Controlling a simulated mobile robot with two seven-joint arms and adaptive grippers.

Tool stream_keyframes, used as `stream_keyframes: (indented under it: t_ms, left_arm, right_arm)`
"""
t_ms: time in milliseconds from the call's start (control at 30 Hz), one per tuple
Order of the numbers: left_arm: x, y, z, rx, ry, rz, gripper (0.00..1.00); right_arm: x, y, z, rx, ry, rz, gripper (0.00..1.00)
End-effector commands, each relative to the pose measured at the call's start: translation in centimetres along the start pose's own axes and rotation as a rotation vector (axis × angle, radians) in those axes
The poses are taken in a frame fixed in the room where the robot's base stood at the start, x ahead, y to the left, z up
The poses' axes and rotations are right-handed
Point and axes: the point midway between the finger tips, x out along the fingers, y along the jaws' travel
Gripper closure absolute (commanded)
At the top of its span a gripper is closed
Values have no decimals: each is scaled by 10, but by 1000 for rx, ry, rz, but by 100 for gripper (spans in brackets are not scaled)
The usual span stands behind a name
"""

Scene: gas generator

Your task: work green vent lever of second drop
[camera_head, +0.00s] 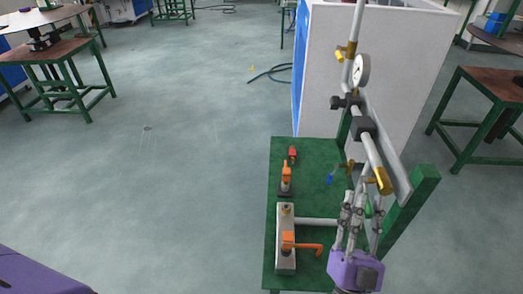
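A pipe assembly with a round pressure gauge (362,69) rises over the right side of a green bench (310,153). A brass fitting (383,181) ends its slanted pipe. A small green piece (369,208), which looks like the green vent lever, shows just below the brass fitting, partly hidden by my fingers. My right gripper (363,200), with a purple body, reaches up from the bottom. Its grey fingers stand apart around or in front of the green piece. I cannot tell whether they touch it. My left gripper is out of view.
On the bench are an orange lever (302,244) on a grey block, another orange-handled part (286,174), a red piece (292,153) and a blue lever (330,180). A white partition (325,75) stands behind. The floor to the left is clear.

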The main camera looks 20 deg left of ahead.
Motion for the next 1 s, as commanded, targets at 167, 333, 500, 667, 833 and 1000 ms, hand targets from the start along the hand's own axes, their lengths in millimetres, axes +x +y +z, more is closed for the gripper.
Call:
stream_keyframes:
  t_ms: [167,333,500,667,833,1000]
  left_arm:
    - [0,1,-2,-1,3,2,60]
    - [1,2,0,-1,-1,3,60]
    - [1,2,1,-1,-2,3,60]
    - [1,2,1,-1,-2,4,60]
    - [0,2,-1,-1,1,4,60]
    - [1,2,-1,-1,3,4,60]
  right_arm:
    - [8,0,0,0,0,0,68]
    - [7,0,0,0,-1,1,68]
    - [7,0,0,0,-2,1,87]
    - [7,0,0,0,-2,1,100]
    - [7,1,0,-1,-2,1,100]
    - [6,1,1,-1,2,1,100]
